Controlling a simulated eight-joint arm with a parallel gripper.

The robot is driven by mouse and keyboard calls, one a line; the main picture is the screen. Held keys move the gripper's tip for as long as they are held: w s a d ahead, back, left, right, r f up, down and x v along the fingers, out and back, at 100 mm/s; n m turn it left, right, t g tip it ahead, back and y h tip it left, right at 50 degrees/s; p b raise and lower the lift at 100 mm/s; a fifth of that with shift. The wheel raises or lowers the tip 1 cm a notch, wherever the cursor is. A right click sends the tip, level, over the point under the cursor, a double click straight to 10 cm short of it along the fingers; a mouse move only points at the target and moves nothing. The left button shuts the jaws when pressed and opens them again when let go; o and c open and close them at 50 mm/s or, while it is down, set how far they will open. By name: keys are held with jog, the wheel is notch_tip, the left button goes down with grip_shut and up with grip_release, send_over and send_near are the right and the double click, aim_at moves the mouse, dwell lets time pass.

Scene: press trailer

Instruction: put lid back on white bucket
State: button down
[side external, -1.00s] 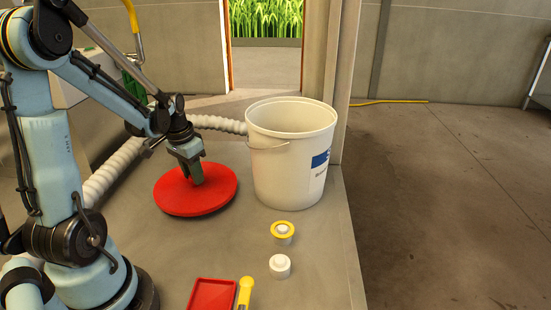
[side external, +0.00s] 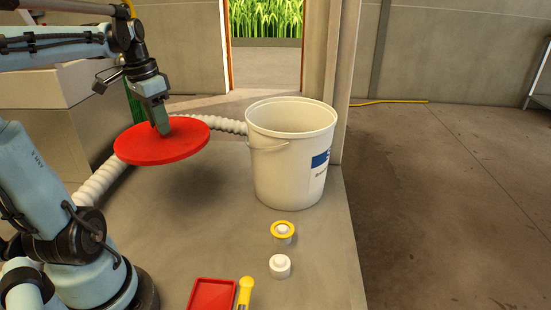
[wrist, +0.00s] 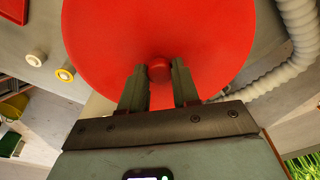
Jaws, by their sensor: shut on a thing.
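The white bucket (side external: 285,165) stands upright and open at the back right of the grey surface, with a wire handle and a blue label. My gripper (side external: 162,128) is left of the bucket, shut on the centre knob of the round red lid (side external: 140,147). The lid hangs roughly level above the surface, with its shadow below it, apart from the bucket. In the wrist view, the fingers of my gripper (wrist: 160,80) sit on both sides of the red knob, and the lid (wrist: 110,40) fills the upper middle. The bucket is hard to make out there.
A yellow-rimmed white cap (side external: 283,231) and a white cap (side external: 280,265) stand in front of the bucket. A red dustpan (side external: 212,295) and a yellow handle (side external: 245,290) lie at the front. A ribbed white hose (side external: 105,180) runs behind the lid. The surface's middle is clear.

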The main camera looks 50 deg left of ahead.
jog(key=shift+m, duration=0.8)
notch_tip(320, 180, up, 7)
jog(key=shift+w+a+f, duration=0.15)
jog(key=w+d+r+m, duration=0.2)
jog(key=w+d+r, duration=0.15)
jog(key=w, duration=0.65)
jog(key=w+d+r+m, duration=0.25)
jog(key=w+d, duration=0.25)
jog(key=w, duration=0.4)
jog(key=w+d+m+h, duration=0.1)
jog(key=w+d+m, duration=0.1)
jog(key=w+d, duration=0.5)
notch_tip(320, 180, down, 7)
jog(key=d, duration=0.1)
jog(key=shift+s+d, duration=0.15)
jog(key=shift+s, duration=0.25)
jog(key=shift+f, duration=0.2)
jog(key=shift+c, duration=1.3)
grip_release()
